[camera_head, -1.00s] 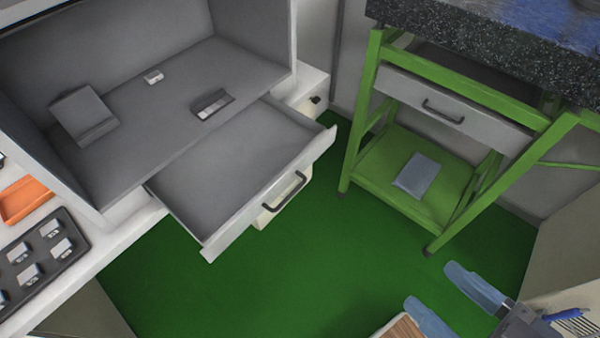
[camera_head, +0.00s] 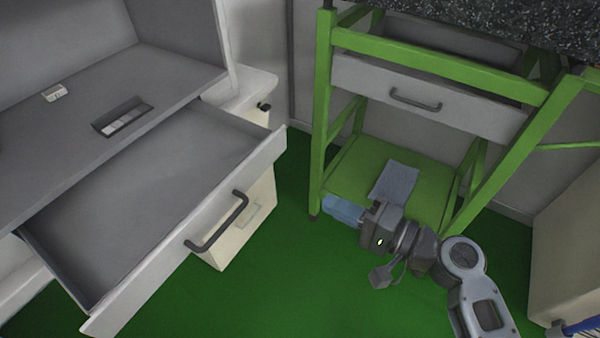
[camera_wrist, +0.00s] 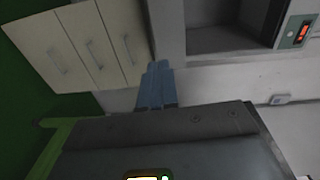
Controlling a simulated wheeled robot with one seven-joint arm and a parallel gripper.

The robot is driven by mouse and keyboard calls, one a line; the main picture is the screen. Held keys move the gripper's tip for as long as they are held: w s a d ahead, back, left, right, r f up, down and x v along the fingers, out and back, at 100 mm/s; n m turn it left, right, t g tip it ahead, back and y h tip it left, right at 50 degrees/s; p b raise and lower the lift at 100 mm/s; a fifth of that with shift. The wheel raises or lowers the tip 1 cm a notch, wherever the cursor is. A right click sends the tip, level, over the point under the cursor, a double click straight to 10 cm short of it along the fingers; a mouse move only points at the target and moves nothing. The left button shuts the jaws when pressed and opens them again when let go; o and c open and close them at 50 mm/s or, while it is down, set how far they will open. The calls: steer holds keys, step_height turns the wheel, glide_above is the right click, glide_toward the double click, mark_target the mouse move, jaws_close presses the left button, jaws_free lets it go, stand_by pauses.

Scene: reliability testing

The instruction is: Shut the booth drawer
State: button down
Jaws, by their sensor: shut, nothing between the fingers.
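The booth drawer (camera_head: 150,190) is pulled out of the grey booth (camera_head: 70,125) in the head view. Its inside is empty, and its light front panel (camera_head: 150,268) carries a dark bar handle (camera_head: 217,222). My gripper (camera_head: 343,209) is to the right of the drawer front, apart from it, by the green cart. Its blue fingers are together with nothing between them, pointing left toward the drawer. The closed fingers also show in the wrist view (camera_wrist: 157,85). I cannot clearly make out the drawer in the wrist view.
A green cart (camera_head: 323,110) with its own grey drawer (camera_head: 425,100) stands at the right, close to my gripper. A cream drawer cabinet (camera_head: 245,225) stands below the booth drawer; cream fronts show in the wrist view (camera_wrist: 85,45). Green floor (camera_head: 290,290) lies open in front.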

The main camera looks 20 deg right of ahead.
mark_target(191, 135)
steer(key=shift+y, duration=0.3)
steer(key=x, duration=0.4)
steer(key=p+x, duration=0.1)
steer(key=x, duration=0.4)
steer(key=d+r+x, duration=0.1)
steer(key=x, duration=0.4)
steer(key=shift+w, duration=0.4)
steer(key=shift+w+a, duration=0.1)
steer(key=shift+w, duration=0.1)
steer(key=b+x, duration=0.3)
steer(key=x, duration=0.4)
steer(key=b+x, duration=0.2)
steer(key=x, duration=0.6)
steer(key=b+x, duration=0.3)
steer(key=x, duration=0.5)
steer(key=shift+w+a+r+b, duration=0.15)
steer(key=shift+w+r+b, duration=0.1)
steer(key=shift+b, duration=0.1)
steer(key=shift+w+a, duration=0.1)
steer(key=shift+w, duration=0.1)
steer(key=shift+w+a+r, duration=0.1)
steer(key=shift+r, duration=0.2)
